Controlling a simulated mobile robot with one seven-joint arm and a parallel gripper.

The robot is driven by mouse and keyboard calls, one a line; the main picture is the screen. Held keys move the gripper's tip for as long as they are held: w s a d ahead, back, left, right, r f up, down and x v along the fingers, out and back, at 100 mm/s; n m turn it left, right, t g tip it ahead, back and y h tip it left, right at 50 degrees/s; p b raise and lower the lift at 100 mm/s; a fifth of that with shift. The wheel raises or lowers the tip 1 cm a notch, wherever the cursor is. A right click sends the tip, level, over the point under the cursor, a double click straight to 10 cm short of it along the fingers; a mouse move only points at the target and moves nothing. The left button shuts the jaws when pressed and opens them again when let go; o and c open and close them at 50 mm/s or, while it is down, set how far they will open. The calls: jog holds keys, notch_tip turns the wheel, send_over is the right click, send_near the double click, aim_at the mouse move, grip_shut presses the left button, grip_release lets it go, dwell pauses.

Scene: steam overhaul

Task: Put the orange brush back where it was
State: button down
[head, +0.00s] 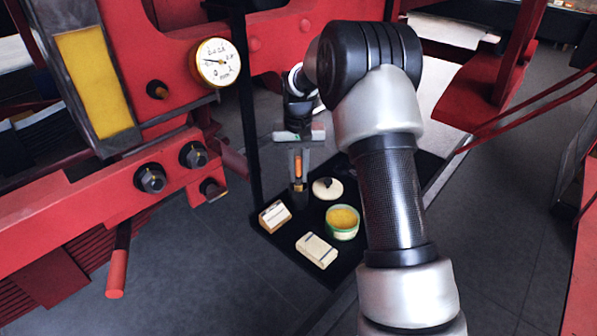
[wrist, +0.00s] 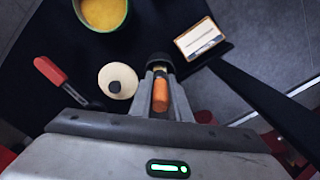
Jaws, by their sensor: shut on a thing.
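The orange brush (wrist: 160,95) is between the two fingers of my gripper (wrist: 161,78) in the wrist view. Its orange handle lies along the fingers, and a dark round end shows just past the fingertips. In the head view the orange of the brush (head: 298,166) shows between the fingers of my gripper (head: 298,183), which point down over the black mat (head: 275,235). My gripper is shut on the brush. I cannot tell whether the brush's lower end touches the mat.
On the mat are an open green tin (head: 342,234) of yellow stuff, a cream lid (head: 327,180) with a dark knob, a small box (head: 274,216) and a cream block (head: 316,251). A red-handled tool (wrist: 50,71) lies beside the lid. Red machinery (head: 150,190) with a gauge stands left.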

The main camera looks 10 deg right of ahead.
jog(key=c, duration=1.7)
grip_release()
jog(key=shift+o, duration=0.2)
